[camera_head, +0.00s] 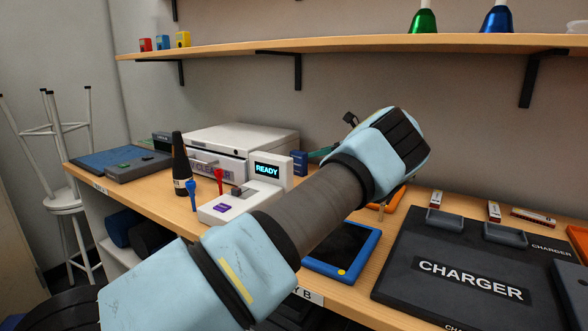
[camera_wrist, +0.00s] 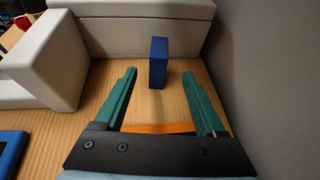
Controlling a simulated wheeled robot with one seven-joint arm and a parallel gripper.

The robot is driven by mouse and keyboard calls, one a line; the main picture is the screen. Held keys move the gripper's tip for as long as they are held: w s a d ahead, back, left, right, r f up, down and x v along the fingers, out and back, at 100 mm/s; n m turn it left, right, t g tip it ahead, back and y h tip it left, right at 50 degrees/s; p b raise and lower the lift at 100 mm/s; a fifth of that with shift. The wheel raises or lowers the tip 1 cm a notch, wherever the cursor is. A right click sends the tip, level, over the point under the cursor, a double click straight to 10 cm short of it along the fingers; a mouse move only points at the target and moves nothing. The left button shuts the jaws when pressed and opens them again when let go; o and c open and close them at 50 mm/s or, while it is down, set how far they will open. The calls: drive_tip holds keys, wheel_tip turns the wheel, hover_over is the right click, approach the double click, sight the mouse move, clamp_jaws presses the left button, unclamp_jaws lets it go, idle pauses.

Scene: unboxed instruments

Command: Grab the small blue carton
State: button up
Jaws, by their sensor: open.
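A small blue carton (camera_wrist: 158,62) stands upright on the wooden counter in the wrist view, near the white box behind it. In the head view a small blue carton (camera_head: 299,163) stands just right of the white READY device. My gripper (camera_wrist: 161,85) has two green fingers spread wide, with the carton a little beyond the tips and roughly centred between them. Nothing is between the fingers but bare counter and part of an orange thing. In the head view my arm hides most of the gripper; a green bit of it (camera_head: 322,153) shows beside the carton.
The white READY device (camera_head: 268,185) is left of the carton, and a wide white machine (camera_head: 240,138) stands behind it. The wall is close on the right in the wrist view. A blue-framed tablet (camera_head: 345,250) and black charger board (camera_head: 440,300) lie nearer right. A shelf (camera_head: 340,48) runs above.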

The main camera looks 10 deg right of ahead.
sight(299, 156)
drive_tip(key=p+x, duration=0.1)
drive_tip(key=x, duration=0.4)
drive_tip(key=shift+w+a+r, duration=0.1)
drive_tip(key=shift+w, duration=0.05)
drive_tip(key=p+x, duration=0.2)
drive_tip(key=x, duration=0.2)
drive_tip(key=shift+a+r+p, duration=0.15)
drive_tip(key=shift+p, duration=0.15)
drive_tip(key=shift+w+a+f, duration=0.2)
drive_tip(key=shift+w+f, duration=0.1)
drive_tip(key=shift+w, duration=0.05)
drive_tip(key=shift+c, duration=0.2)
clamp_jaws()
